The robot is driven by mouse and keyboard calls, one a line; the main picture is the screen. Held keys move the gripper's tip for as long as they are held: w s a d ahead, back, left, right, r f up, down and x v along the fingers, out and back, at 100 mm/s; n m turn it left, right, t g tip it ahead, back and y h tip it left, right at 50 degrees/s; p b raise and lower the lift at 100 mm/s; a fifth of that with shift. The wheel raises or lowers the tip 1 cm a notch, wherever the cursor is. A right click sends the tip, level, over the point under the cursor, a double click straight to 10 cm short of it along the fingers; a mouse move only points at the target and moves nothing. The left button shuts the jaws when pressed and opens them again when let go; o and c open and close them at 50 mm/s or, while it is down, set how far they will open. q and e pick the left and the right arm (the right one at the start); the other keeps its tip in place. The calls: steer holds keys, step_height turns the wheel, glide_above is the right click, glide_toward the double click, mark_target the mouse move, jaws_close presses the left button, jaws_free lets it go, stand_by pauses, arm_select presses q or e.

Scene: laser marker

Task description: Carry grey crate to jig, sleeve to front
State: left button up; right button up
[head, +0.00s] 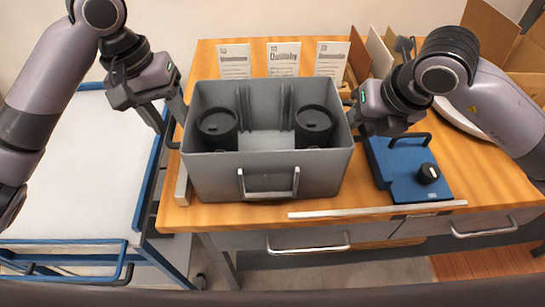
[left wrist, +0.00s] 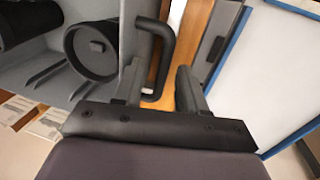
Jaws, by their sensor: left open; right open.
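The grey crate (head: 215,180) stands upright on the wooden table, with two black lidded cylinders (head: 313,122) inside. A pale rectangular frame (head: 268,183) is on its front wall; I cannot tell whether this is the sleeve. My left gripper (head: 168,122) is open at the crate's left side. In the left wrist view its fingers (left wrist: 160,88) stand on either side of the crate's black side handle (left wrist: 164,45), one between handle and wall. My right gripper (head: 356,112) is open at the crate's right side; its fingertips are partly hidden. No jig is clearly identifiable.
A blue device (head: 405,170) with a black knob and handle stands close right of the crate. Three printed cards (head: 283,59) stand behind it. Cardboard boxes (head: 500,45) are at the back right. A blue-framed white cart (head: 80,165) stands left of the table.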

arm_select(q)
steer(key=shift+a+r, duration=0.25)
steer(key=shift+r, duration=0.7)
steer(key=shift+a+r, duration=0.2)
steer(key=shift+r, duration=0.75)
arm_select(e)
steer(key=shift+d+r, duration=0.1)
steer(key=shift+r, duration=0.1)
steer(key=v, duration=1.1)
steer(key=shift+s+r, duration=0.2)
steer(key=shift+r, duration=0.05)
arm_select(q)
steer(key=shift+s, duration=0.1)
arm_select(e)
steer(key=shift+s, duration=0.1)
